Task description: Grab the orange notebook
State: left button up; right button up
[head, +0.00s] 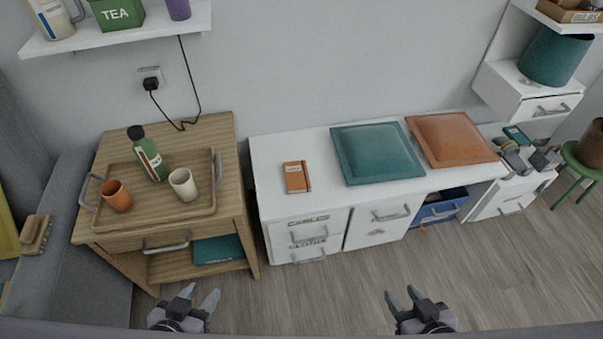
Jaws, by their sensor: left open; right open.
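The orange notebook (296,177) is small and lies flat on the left part of the white shelf desk's top (270,157), in the head view. Nothing covers it. My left gripper (199,297) is open and empty at the bottom of the view, well below and left of the notebook. My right gripper (403,297) is open and empty at the bottom, below and right of the notebook. Both grippers are apart from the desk.
A teal cushion (377,153) and an orange cushion (451,139) lie right of the notebook. A wooden side table (222,135) with a tray (150,222), cups and a green bottle (148,155) stands left. Wooden floor (330,285) is clear in front of the desk.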

aim_at(296, 179)
jog(key=i+l, duration=0.5)
jog(key=l, duration=0.15)
jog(key=i+l, duration=0.5)
jog(key=l, duration=0.15)
